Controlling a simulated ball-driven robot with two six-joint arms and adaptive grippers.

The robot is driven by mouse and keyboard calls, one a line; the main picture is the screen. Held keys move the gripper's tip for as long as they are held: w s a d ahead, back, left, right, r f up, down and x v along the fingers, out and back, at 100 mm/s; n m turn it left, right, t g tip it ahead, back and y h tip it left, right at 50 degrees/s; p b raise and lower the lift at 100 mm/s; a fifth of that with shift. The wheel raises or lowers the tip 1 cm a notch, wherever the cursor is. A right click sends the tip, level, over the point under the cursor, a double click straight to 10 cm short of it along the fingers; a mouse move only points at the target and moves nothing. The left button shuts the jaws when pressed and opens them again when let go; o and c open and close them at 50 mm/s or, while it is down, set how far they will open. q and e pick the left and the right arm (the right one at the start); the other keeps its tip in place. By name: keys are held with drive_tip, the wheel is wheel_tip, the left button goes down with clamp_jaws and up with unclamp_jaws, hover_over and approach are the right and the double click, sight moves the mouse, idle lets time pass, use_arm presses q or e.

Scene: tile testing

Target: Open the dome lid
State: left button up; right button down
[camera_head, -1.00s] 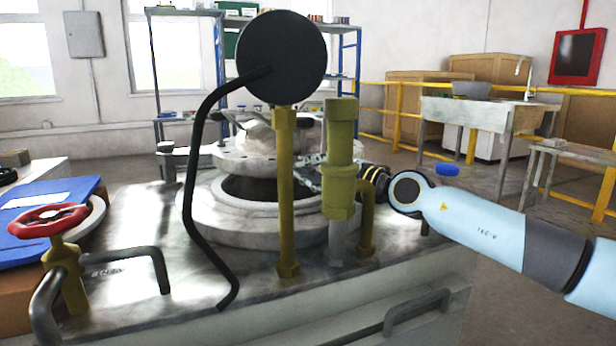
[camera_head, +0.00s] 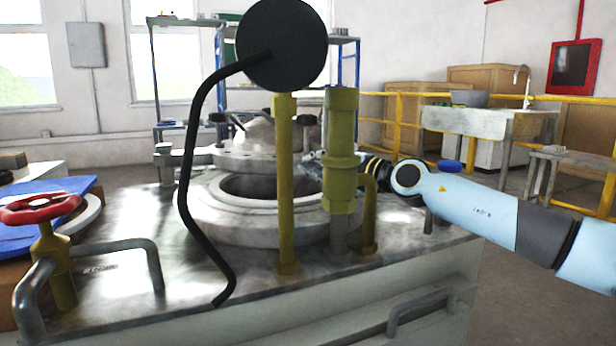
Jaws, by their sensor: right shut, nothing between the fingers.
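The dome lid (camera_head: 262,140) is grey and stands raised at the back of the round vessel opening. Its underside edge sits above and behind the rim ring (camera_head: 240,225), and the dark opening shows between them. My right gripper (camera_head: 312,163) is shut and empty near the right edge of the lid, behind the thick yellow valve post. The post hides part of it, so I cannot tell if it touches the lid. My left gripper is not in view.
Yellow pipes (camera_head: 285,190) and a thicker yellow valve (camera_head: 340,150) stand in front of the opening. A black round gauge (camera_head: 281,45) and a bent black rod (camera_head: 188,170) rise before it. A red handwheel (camera_head: 45,208) is at left.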

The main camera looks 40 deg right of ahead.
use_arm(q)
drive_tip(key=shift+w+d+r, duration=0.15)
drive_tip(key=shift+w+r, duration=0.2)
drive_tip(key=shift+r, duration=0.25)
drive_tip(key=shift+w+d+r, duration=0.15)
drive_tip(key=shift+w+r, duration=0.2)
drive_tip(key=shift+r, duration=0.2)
